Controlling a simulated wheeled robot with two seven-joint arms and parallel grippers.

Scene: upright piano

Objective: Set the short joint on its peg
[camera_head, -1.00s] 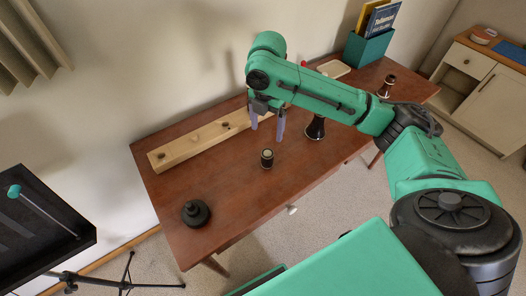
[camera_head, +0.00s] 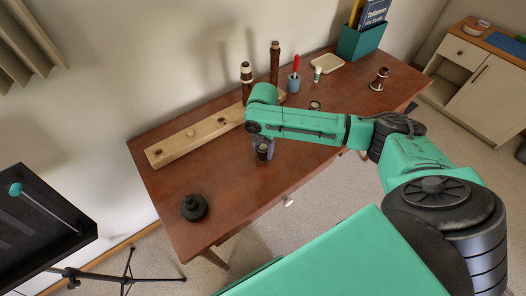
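The short joint (camera_head: 263,155), a small dark cylinder with a pale top ring, stands upright near the front edge of the table. My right gripper (camera_head: 263,146) points down over it, with a finger on either side. Whether the fingers press on it is too small to tell. The pale wooden peg board (camera_head: 180,148) lies along the wall, behind and left of the gripper. Small peg spots show on its bare left part. Two dark joints, one banded (camera_head: 247,80) and one taller (camera_head: 275,65), stand at its right end, their bases partly hidden by my arm. My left gripper is out of view.
A black bell-shaped object (camera_head: 194,208) stands at the table's front left. A dark flared piece (camera_head: 379,79) is at the right. Behind my forearm are a cup with a red handle (camera_head: 294,84), a small bottle (camera_head: 317,73), a tray (camera_head: 328,63) and a teal book box (camera_head: 362,43).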

